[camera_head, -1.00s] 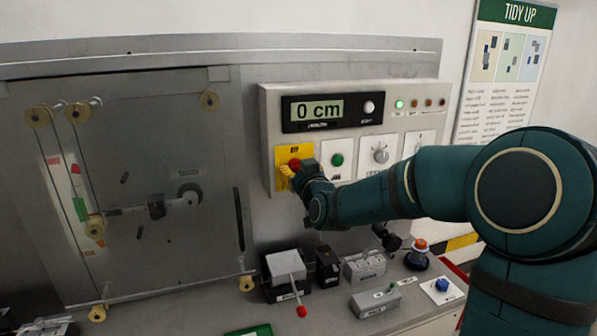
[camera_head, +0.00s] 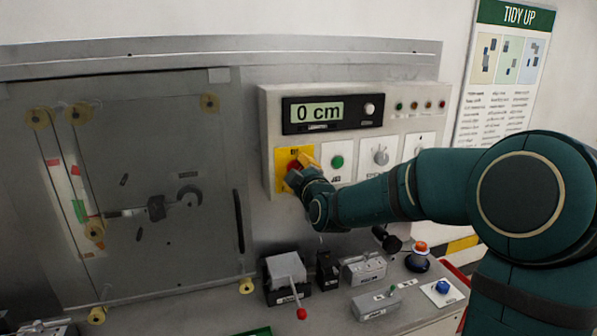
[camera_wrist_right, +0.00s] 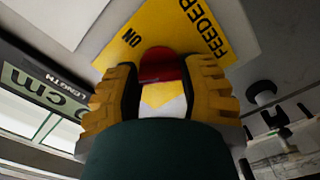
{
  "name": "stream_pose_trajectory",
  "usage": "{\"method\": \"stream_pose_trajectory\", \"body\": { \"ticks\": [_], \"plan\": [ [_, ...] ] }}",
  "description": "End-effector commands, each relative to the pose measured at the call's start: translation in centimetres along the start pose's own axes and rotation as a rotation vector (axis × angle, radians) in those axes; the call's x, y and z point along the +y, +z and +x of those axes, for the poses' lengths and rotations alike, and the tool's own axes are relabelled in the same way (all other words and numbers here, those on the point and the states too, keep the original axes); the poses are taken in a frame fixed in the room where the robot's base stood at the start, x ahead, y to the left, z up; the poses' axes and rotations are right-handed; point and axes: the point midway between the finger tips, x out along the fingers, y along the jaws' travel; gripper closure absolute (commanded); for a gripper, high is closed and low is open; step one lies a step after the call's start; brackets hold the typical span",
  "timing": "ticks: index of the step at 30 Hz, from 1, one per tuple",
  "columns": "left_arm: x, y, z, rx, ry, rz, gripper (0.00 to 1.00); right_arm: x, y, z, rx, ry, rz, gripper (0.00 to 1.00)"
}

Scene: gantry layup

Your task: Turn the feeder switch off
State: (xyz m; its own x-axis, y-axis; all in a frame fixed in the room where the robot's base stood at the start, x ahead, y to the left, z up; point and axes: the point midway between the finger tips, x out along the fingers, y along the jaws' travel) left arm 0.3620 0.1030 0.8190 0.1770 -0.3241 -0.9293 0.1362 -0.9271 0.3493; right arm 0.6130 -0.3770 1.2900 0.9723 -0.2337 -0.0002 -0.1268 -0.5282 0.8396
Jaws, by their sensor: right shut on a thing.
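The feeder switch is a red knob (camera_head: 294,166) on a yellow plate (camera_head: 282,158) at the left of the grey control box. In the right wrist view the red knob (camera_wrist_right: 162,66) sits between the yellow fingers of my right gripper (camera_wrist_right: 160,88), which is shut on it. The plate (camera_wrist_right: 150,28) there reads "FEEDER" and "ON". In the head view my right gripper (camera_head: 303,164) partly hides the knob and its lower plate. The knob's pointer direction is hard to tell. My left gripper is not in view.
A green button (camera_head: 337,161) and a grey dial (camera_head: 380,155) are right of the switch. The display (camera_head: 318,112) above reads "0 cm". The indicator lamps (camera_head: 399,105) look unlit. A red-tipped lever (camera_head: 301,313) and small boxes stand on the bench below.

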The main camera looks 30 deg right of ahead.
Motion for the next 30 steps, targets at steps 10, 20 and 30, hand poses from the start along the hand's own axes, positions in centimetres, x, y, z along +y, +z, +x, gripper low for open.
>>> {"method": "stream_pose_trajectory", "body": {
  "ticks": [10, 20, 30],
  "plan": [
    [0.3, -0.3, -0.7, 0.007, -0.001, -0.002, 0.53, 0.1, -0.1, 0.0, 0.001, 0.001, -0.311, 0.93],
    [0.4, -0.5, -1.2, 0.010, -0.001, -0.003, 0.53, 0.1, -0.1, 0.0, 0.000, 0.001, -0.512, 0.93],
    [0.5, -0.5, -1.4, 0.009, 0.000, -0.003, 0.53, 0.1, 0.0, 0.0, 0.000, 0.002, -0.587, 0.93]
  ]
}}
